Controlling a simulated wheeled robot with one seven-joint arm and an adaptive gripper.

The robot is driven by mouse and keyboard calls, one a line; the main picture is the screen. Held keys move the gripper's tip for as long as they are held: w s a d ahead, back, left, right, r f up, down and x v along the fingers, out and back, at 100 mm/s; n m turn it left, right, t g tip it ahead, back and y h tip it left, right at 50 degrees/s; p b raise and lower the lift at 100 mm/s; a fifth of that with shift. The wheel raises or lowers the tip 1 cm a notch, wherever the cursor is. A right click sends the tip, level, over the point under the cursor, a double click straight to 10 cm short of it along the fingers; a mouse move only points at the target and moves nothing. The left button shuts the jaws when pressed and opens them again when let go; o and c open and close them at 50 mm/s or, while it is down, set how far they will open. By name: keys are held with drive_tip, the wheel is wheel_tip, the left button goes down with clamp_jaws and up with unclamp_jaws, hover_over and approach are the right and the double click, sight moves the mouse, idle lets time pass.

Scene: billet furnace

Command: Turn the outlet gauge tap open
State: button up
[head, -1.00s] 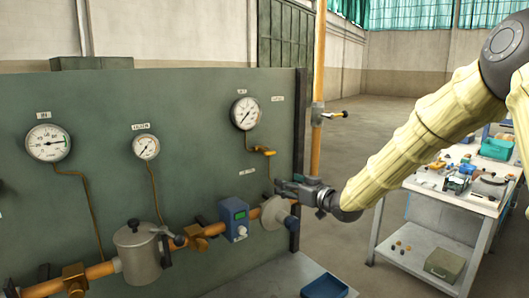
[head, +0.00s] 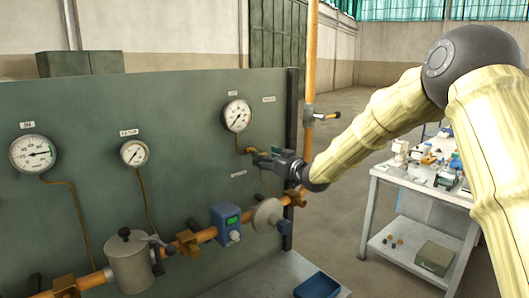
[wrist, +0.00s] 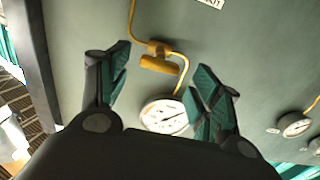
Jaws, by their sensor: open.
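The outlet gauge (head: 237,116) is a round white dial, second tallest thing on the green panel's right half. Its brass tap (wrist: 160,63) is on the thin yellow pipe; in the wrist view its bar handle lies roughly crosswise to the pipe. In the head view the tap (head: 245,150) shows just left of my fingers. My gripper (head: 256,154) is open in front of the panel, beside the tap. In the wrist view my open fingers (wrist: 163,66) stand either side of the tap, with no visible contact. The gauge face (wrist: 165,115) is partly hidden by my gripper.
Two more gauges (head: 33,154) (head: 134,153) are to the left. Below run an orange pipe, a grey filter pot (head: 131,262), a blue meter (head: 226,222) and a grey disc (head: 268,214). A workbench (head: 420,187) stands at right; floor between is clear.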

drive_tip(key=shift+x, duration=0.9)
drive_tip(key=shift+f, duration=0.1)
drive_tip(key=shift+c, duration=0.4)
drive_tip(key=c, duration=0.9)
drive_tip(key=shift+c, duration=0.2)
